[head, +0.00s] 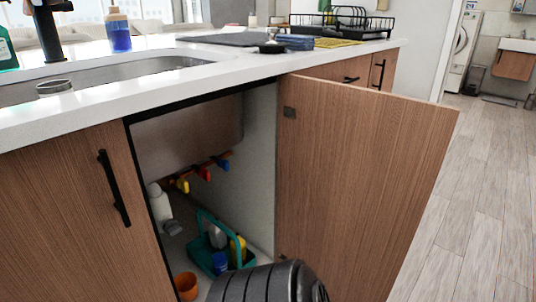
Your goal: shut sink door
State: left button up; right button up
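The wood-grain sink door (360,180) stands wide open on the right side of the cabinet opening and swings out toward me. Its free edge is at the right, and its lower part runs out of view. The left cabinet door (75,210) is shut and has a black vertical handle (114,188). The open cabinet (262,150) shows its interior. No gripper fingers show in the head view. A dark ribbed rounded part, likely of my arm, is at the bottom centre, in front of the opening.
Inside the cabinet are a teal caddy (203,262) with bottles, an orange cup (187,286) and pipes with coloured valves (183,184). The white countertop (210,72) with the sink (110,75) runs above. Wooden floor (475,230) is clear at the right.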

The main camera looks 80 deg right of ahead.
aim_at(360, 168)
jog(key=k+l+u, duration=0.2)
jog(key=k+u, duration=0.25)
jog(key=k+l+u, duration=0.1)
jog(key=k+u, duration=0.2)
jog(key=u, duration=0.15)
jog(key=k+j+u, duration=0.1)
jog(key=k+u, duration=0.3)
jog(key=k+l+z, duration=0.1)
jog(key=k+z, duration=0.15)
jog(key=k, duration=0.25)
jog(key=k+l+z, duration=0.3)
jog(key=k, duration=0.15)
jog(key=k+l+z, duration=0.25)
jog(key=k, duration=0.2)
jog(key=z, duration=1.25)
jog(key=k+u, duration=0.1)
jog(key=k, duration=0.25)
